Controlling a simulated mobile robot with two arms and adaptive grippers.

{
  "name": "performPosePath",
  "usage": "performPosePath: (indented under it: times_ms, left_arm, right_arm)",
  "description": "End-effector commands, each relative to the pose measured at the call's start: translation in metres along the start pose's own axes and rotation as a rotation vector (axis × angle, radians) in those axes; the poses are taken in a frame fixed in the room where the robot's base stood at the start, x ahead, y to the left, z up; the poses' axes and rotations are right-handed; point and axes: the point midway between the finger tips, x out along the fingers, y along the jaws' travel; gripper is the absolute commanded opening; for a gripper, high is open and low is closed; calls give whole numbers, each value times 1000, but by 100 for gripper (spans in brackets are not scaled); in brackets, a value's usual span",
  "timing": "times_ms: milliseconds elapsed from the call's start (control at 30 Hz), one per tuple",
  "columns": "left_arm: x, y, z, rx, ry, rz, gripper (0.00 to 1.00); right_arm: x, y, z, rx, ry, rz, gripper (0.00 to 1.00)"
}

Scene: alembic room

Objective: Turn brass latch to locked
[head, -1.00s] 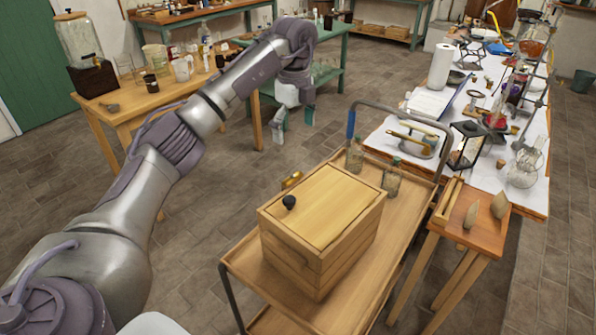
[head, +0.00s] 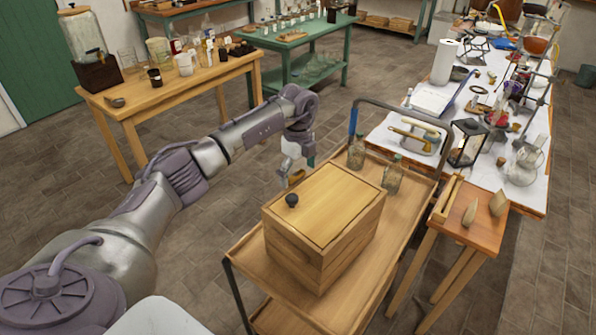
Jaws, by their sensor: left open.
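The brass latch (head: 296,176) shows as a small gold piece at the far left side of a wooden box (head: 330,215). My left gripper (head: 290,180) points down right at the latch, beside the box's far left edge. Its fingers partly cover the latch, and I cannot tell whether they touch it. The gripper is open. The latch's exact turn is too small to read. My right gripper is not in view.
The cart (head: 262,240) has a dark metal handle rail at its far end. Two glass bottles (head: 356,152) (head: 392,176) stand behind the box. A small side table (head: 470,222) stands close on the right. Open floor lies left of the cart.

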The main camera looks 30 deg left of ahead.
Motion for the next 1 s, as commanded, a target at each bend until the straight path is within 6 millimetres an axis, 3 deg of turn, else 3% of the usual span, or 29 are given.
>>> performPosePath:
  times_ms: [167,500,1000]
  left_arm:
    - [0,0,0,0,0,0,96]
    - [0,0,0,1,0,0,40]
    - [0,1,0,140,-1,0,38]
  right_arm:
    - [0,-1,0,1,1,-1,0]
    - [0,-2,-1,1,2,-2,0]
    - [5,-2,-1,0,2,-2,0]
